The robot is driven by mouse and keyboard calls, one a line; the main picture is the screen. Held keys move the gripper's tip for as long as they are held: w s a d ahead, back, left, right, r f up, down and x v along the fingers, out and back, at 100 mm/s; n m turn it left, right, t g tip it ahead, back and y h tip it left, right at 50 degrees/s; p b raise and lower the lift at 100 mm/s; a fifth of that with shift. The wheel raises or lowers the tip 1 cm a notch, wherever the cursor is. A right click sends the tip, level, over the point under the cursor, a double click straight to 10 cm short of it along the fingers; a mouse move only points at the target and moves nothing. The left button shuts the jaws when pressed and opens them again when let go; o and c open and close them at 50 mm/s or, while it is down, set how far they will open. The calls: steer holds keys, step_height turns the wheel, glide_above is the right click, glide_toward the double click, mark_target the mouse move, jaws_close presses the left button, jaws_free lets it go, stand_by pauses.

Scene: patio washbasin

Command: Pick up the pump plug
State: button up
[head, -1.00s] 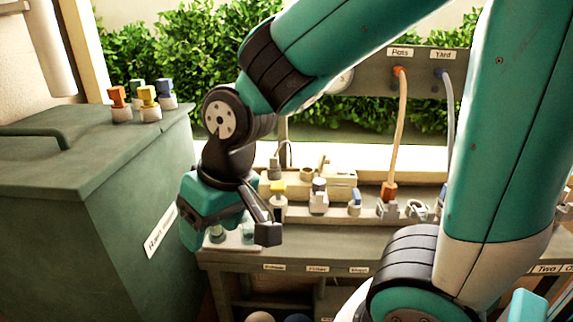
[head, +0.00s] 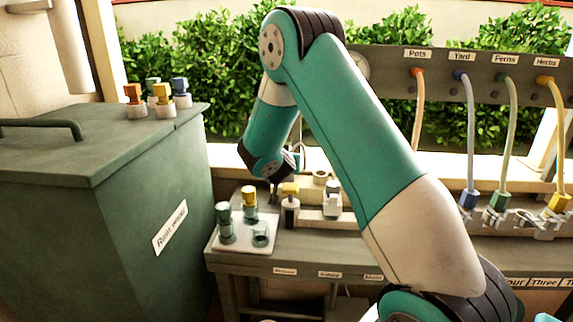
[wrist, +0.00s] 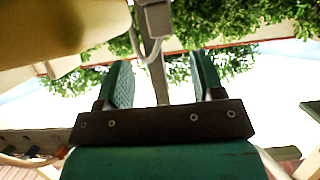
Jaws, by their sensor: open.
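My gripper (head: 277,182) is behind the front row of plugs, over the left part of the bench, partly hidden by its own wrist. In the wrist view my gripper (wrist: 160,66) has its two teal fingers apart, with nothing clamped. A grey plug-like piece (wrist: 154,18) with a looping cable hangs at the top of that view, in line with the gap between the fingers. I cannot read a label that marks it as the pump plug.
A white plate (head: 262,243) with several plugs sits at the bench's left end. A grey-and-white plug (head: 332,199) stands to the right. The green rain-water box (head: 130,215) carries several coloured plugs. Hoses hang from the back rail (head: 440,62). A large yellowish shape (wrist: 55,30) fills the wrist view's upper left.

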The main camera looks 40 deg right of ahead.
steer(key=p+x, duration=0.2)
steer(key=x, duration=0.6)
steer(key=shift+w+d+f, duration=0.1)
steer(key=shift+w+f, duration=0.05)
steer(key=shift+f, duration=0.1)
steer(key=c, duration=1)
